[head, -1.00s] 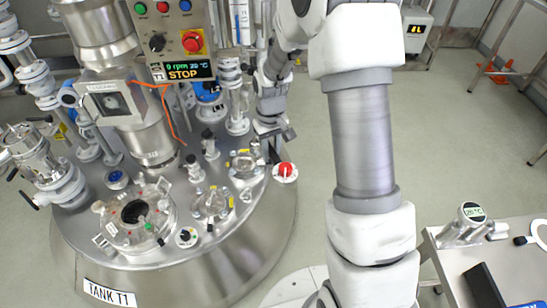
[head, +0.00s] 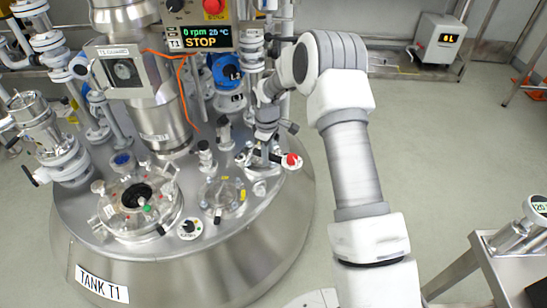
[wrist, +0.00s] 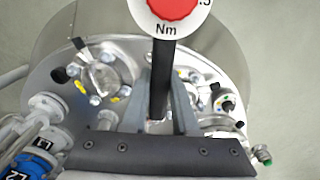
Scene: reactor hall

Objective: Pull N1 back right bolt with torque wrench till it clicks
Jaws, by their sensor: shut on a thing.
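My gripper (wrist: 162,102) is shut on the black shaft of the torque wrench (wrist: 161,72). The wrench's white dial, marked Nm, with a red knob (wrist: 173,8) is at the top of the wrist view. In the head view my gripper (head: 265,148) is over the rear right of the tank lid, and the red knob (head: 291,161) points right, near the lid's edge. Bolted glass-topped nozzles (wrist: 98,75) (head: 222,194) with yellow tags are on the lid. I cannot read which is N1. The wrench's working end and the bolt it may be on are hidden.
Tank T1 (head: 170,272) has a manway (head: 136,200), valves, a blue-flanged pipe (head: 229,80) and a control box (head: 205,38) reading STOP. A bench (head: 485,265) stands at the right. The floor between it and the tank is clear.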

